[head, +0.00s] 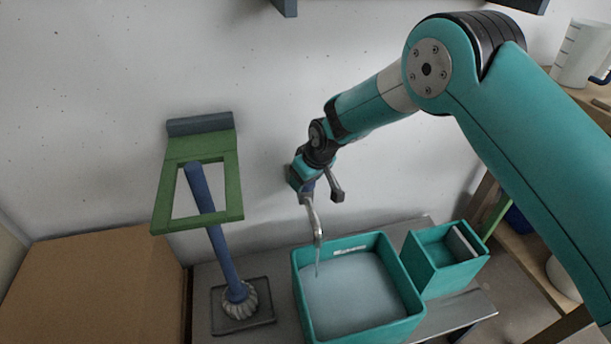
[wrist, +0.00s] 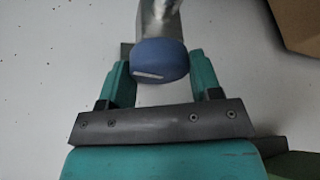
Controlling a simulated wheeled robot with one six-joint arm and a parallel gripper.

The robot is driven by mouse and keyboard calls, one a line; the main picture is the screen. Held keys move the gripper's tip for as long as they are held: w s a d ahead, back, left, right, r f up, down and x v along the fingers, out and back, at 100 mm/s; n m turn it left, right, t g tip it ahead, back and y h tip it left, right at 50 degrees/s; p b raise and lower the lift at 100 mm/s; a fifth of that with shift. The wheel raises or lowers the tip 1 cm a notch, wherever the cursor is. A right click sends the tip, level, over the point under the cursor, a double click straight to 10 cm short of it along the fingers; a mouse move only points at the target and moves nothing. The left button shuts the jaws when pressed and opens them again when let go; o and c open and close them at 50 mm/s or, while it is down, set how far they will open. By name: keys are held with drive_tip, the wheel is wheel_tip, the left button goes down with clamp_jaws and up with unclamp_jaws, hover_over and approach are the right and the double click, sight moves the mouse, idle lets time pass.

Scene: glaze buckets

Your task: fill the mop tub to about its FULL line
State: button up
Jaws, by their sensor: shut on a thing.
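The mop tub (head: 409,319) is a teal square tub on a grey bench, holding pale grey-blue water (head: 352,292). A white label (head: 350,250) shows on its inner back wall; I cannot read a line on it. A curved metal tap spout (head: 315,222) hangs above the tub, and a thin stream falls from it into the water. My gripper (head: 307,187) is at the wall by the base of the spout. In the wrist view my gripper (wrist: 160,80) is shut on the blue tap knob (wrist: 159,60), a finger on each side.
A smaller teal bin (head: 425,269) stands right of the tub. A blue-handled mop (head: 226,265) stands in a green wall holder (head: 233,185) on the left. A cardboard box (head: 95,285) is at far left. A white jug (head: 580,52) sits on a shelf at upper right.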

drive_tip(key=shift+m+h, duration=0.4)
drive_tip(key=shift+m, duration=0.7)
drive_tip(key=o, duration=0.9)
drive_tip(key=p+v, duration=0.1)
drive_tip(key=v, duration=1.6)
drive_tip(key=shift+s+p, duration=0.3)
drive_tip(key=shift+s, duration=0.15)
drive_tip(key=shift+d+r, duration=0.1)
